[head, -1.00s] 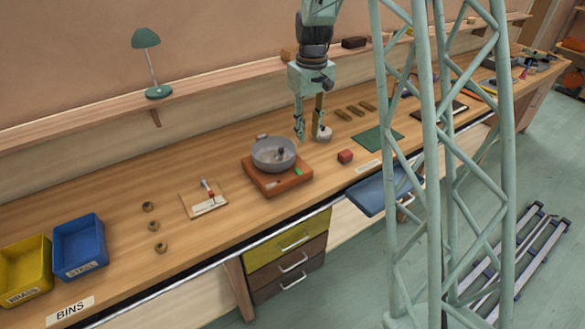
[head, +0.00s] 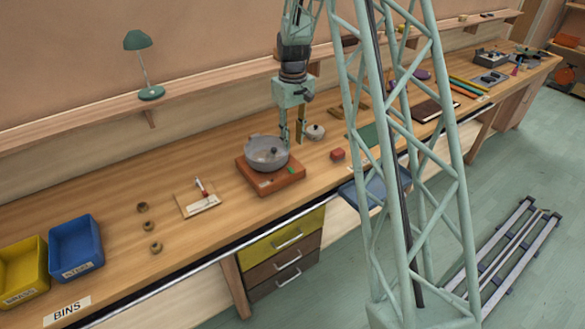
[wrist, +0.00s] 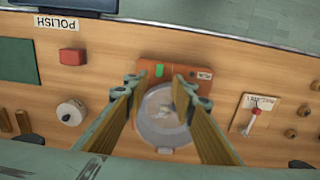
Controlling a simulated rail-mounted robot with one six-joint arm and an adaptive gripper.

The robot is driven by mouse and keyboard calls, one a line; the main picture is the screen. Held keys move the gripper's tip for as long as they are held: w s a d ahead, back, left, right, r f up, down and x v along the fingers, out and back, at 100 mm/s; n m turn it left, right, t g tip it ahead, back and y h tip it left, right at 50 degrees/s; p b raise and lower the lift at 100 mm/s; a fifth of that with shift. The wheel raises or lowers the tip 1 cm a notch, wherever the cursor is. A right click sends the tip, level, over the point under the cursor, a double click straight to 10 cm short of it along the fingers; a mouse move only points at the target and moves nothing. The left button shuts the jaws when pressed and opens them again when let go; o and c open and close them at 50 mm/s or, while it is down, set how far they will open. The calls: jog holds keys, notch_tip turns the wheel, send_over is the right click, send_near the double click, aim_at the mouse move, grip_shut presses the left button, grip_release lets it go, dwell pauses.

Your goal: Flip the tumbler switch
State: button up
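The orange-brown tumbler base (head: 266,184) stands on the bench with a grey bowl (head: 262,158) on top. A small green switch (head: 291,170) sits on its front right; in the wrist view the switch (wrist: 159,71) shows at the base's upper edge beside a small label. My gripper (head: 292,138) is open and empty, with its fingers just behind and right of the bowl in the head view. In the wrist view its two fingers (wrist: 153,92) are spread on either side of the bowl and base. Whether they touch anything, and which way the switch is tipped, I cannot tell.
A round grey lid-like piece (head: 315,132) and a red block (head: 337,154) stand to the right. A pale board with a red-tipped piece (head: 198,201) and several nuts (head: 155,247) lie left. Blue (head: 78,244) and yellow (head: 22,268) bins stand farther left.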

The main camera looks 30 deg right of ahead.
aim_at(293, 172)
jog(key=shift+f, duration=0.1)
jog(key=shift+f+p, duration=0.5)
jog(key=shift+f, duration=6.3)
jog(key=shift+c, duration=0.3)
grip_shut()
